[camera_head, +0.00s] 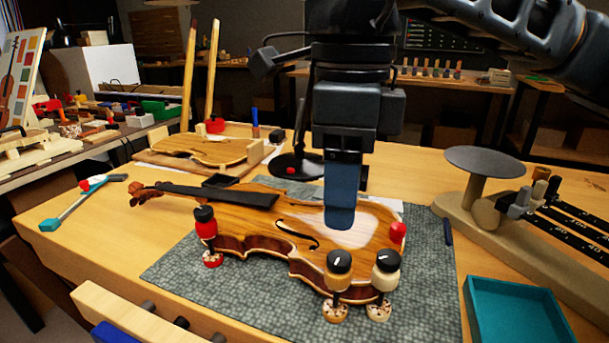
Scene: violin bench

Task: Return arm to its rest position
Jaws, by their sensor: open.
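My gripper (340,222) points straight down over the right half of the violin (262,226). Its blue finger hides part of the violin's top plate. I see the gripper side on; it is open and nothing shows in it. I cannot tell whether its tip touches the wood. The violin lies on a grey mat (190,268) with its neck to the left. Spool clamps stand on its edge: a red one (206,228) at the left, and two pale ones (338,270) (385,270) at the front right. A red clamp top (398,232) shows at the right edge.
A balance scale (486,162) stands at the right, with a teal tray (515,310) in front of it. Behind the violin are a black lamp base (294,168) and a wooden fixture (200,150) with tall sticks. A teal-ended tool (80,202) lies at the left.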

